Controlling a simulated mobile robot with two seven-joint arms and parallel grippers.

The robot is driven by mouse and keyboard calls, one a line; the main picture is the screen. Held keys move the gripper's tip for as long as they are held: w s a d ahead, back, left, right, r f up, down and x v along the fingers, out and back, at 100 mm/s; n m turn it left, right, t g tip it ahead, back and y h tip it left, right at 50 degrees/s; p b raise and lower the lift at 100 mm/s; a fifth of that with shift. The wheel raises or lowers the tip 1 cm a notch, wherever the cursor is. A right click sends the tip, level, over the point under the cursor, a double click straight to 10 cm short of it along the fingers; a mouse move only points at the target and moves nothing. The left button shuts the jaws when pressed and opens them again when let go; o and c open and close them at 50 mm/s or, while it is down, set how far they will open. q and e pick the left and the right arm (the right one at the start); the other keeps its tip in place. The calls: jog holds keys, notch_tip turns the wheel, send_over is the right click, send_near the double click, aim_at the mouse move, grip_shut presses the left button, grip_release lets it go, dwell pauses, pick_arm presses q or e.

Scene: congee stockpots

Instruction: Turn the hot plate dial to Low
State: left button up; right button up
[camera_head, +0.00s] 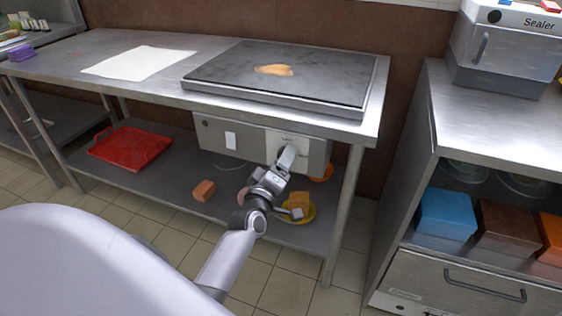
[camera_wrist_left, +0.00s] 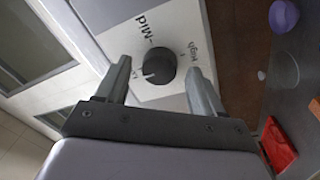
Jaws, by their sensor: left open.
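The hot plate (camera_head: 215,72) is a dark flat slab in a steel frame on the steel table, with a tan food piece (camera_head: 274,70) on top. Its control box (camera_head: 215,135) hangs below the table's front edge. In the left wrist view the black round dial (camera_wrist_left: 162,64) sits on a white panel marked Mid and High, with a third label partly hidden by a finger. A white mark on the dial faces that third label. My left gripper (camera_wrist_left: 159,68) is open, its fingers on either side of the dial; contact cannot be told. My gripper hides the dial in the head view.
A white sheet (camera_head: 140,62) lies on the table. A steel counter with a Sealer machine (camera_head: 505,45) stands right.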

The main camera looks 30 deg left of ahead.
pick_arm(q)
jog(key=p+v, duration=0.2)
jog(key=v, duration=0.5)
jog(key=shift+p, duration=0.3)
jog(key=s+d+f+m+g+h, duration=0.4)
jog(key=s+d+f+m, duration=0.3)
jog(key=s, duration=0.3)
jog(key=s+d+f+m+g+h, duration=0.35)
jog(key=s+d+m, duration=0.35)
jog(key=s+m, duration=0.25)
notch_tip(320, 180, up, 12)
jog(key=a+p, duration=0.1)
jog(key=p, duration=1.4)
jog(key=shift+w+a+y+p, duration=0.2)
jog(key=shift+a+y+p, duration=0.05)
jog(key=shift+y+p, duration=0.15)
jog(key=shift+r, duration=0.15)
